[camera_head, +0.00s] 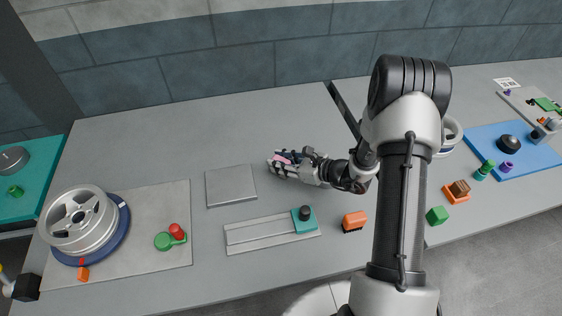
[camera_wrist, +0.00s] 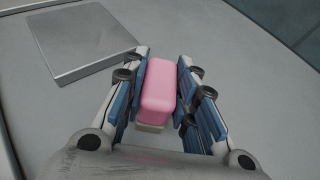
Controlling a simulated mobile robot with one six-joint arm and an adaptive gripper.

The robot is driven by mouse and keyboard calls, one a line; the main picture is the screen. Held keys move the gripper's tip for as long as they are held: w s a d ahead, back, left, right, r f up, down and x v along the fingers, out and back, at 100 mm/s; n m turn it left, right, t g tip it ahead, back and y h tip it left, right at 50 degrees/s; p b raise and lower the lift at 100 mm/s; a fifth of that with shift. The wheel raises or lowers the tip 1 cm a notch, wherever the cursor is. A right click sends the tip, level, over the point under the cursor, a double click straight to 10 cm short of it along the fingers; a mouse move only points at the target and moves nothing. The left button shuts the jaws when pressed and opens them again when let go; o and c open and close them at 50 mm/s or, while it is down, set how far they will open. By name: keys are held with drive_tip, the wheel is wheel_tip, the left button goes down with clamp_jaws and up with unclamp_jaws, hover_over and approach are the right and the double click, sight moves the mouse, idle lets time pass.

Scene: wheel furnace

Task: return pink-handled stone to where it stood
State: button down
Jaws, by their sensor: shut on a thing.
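The pink-handled stone (camera_wrist: 158,88) is between the two fingers of my gripper (camera_wrist: 162,80) in the wrist view. Its pink block-shaped handle faces the camera, and a pale edge shows beneath it. My gripper is shut on it. In the head view my gripper (camera_head: 279,162) lies low over the grey table, just right of a flat grey square plate (camera_head: 231,186), and only a bit of pink shows. The plate also shows at upper left in the wrist view (camera_wrist: 80,38); its top is bare. I cannot tell whether the stone touches the table.
A rail with a teal slider (camera_head: 304,222) and an orange brush (camera_head: 354,221) lie in front of my gripper. A wheel (camera_head: 78,216) stands on a mat at left. A green block (camera_head: 437,215) and blue mat (camera_head: 545,160) are right. The table behind the plate is clear.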

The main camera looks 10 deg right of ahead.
drive_tip(key=c, duration=1.3)
unclamp_jaws()
